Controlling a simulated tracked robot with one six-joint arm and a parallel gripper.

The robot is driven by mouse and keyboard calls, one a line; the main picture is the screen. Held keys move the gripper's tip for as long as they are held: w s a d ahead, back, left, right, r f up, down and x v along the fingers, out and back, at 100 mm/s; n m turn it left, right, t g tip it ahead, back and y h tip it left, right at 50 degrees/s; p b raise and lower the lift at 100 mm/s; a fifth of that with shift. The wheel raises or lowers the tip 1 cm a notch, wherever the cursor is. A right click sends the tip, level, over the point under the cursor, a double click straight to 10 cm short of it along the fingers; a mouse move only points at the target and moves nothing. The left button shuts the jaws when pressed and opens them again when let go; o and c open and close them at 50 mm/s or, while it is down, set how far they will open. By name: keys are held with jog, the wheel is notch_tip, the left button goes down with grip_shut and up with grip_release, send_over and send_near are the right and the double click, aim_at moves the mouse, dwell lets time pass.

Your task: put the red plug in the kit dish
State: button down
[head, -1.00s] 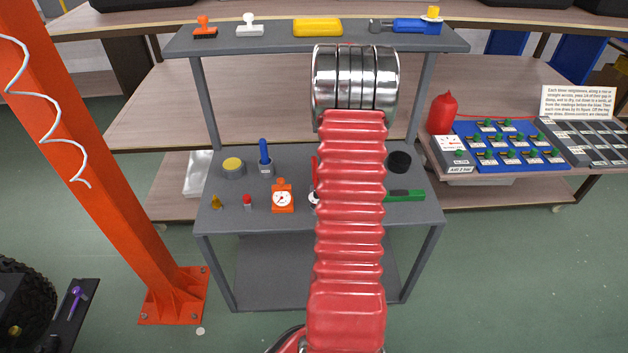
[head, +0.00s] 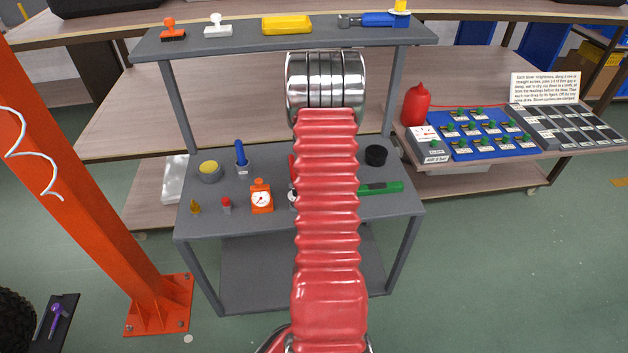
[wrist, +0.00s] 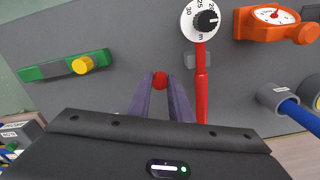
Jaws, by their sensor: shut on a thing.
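In the wrist view, my gripper (wrist: 160,92) is shut on the red plug (wrist: 160,79), whose rounded red end shows between the fingertips. It is over the grey cart surface; how high cannot be told. In the head view, my red arm sleeve and metal wrist hide the gripper and the plug.
The grey cart (head: 330,207) holds an orange gauge (head: 262,197), a green tool (head: 381,187), a small red-topped piece (head: 226,205) and a blue-handled tool (head: 241,154). In the wrist view, a red-handled dial tool (wrist: 201,75) lies close right of the fingers. An orange post (head: 90,190) stands left.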

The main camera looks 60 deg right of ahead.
jog(key=shift+f, duration=1.85)
jog(key=shift+f, duration=0.1)
jog(key=c, duration=1.6)
grip_release()
notch_tip(320, 180, up, 12)
jog(key=shift+r, duration=0.1)
